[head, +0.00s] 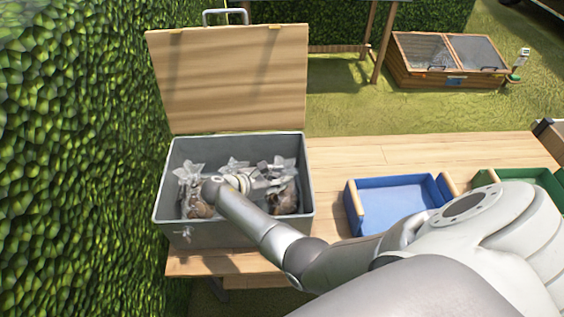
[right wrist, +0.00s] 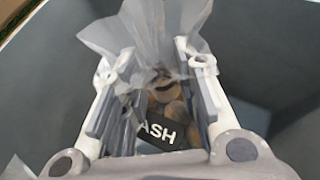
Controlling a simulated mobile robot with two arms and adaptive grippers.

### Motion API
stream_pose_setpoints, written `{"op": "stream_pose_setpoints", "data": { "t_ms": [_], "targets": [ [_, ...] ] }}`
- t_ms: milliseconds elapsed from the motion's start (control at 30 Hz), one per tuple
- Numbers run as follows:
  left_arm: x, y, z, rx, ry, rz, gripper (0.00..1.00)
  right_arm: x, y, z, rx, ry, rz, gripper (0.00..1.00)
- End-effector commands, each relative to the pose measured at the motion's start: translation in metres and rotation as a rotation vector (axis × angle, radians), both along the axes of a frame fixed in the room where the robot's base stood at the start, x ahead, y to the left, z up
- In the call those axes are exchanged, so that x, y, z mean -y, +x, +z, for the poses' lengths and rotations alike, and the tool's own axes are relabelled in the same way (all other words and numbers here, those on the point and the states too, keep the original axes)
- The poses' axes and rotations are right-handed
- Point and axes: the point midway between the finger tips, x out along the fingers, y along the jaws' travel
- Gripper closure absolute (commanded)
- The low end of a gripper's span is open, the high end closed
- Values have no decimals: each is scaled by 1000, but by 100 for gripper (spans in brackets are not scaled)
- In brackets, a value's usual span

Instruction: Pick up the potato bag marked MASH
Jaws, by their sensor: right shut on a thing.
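The bag with a dark label reading "ASH" (right wrist: 165,108), its first letter hidden, is clear plastic with brown potatoes and a gathered top. It sits between the fingers of my right gripper (right wrist: 155,85), which is shut on it inside the grey box (head: 236,236). In the head view my right arm reaches down into the box and hides most of the middle bag. Another bag (head: 285,197) lies at the right of the box and one (head: 195,180) at the left; their labels cannot be read. My left gripper is not in view.
The box's wooden lid (head: 230,80) stands open behind it. A blue tray (head: 398,205) and a green tray (head: 545,182) are to the right on the wooden table (head: 370,150). A hedge (head: 75,160) borders the left.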

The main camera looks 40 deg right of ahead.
Motion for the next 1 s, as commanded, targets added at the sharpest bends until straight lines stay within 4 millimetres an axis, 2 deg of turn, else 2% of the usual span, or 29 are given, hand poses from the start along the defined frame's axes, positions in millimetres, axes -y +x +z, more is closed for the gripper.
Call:
{"op": "stream_pose_setpoints", "data": {
  "t_ms": [200,433,567,767,1000],
  "targets": [
    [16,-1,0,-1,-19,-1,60,0,-1,-1,-2,0,-1,100],
    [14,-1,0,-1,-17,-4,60,0,-1,1,-2,1,-1,100],
    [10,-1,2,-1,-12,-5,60,0,0,8,0,1,-1,100],
    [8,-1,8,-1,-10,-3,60,0,0,35,5,0,-2,100],
    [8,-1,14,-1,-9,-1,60,0,1,89,8,-2,-2,100]
  ]
}}
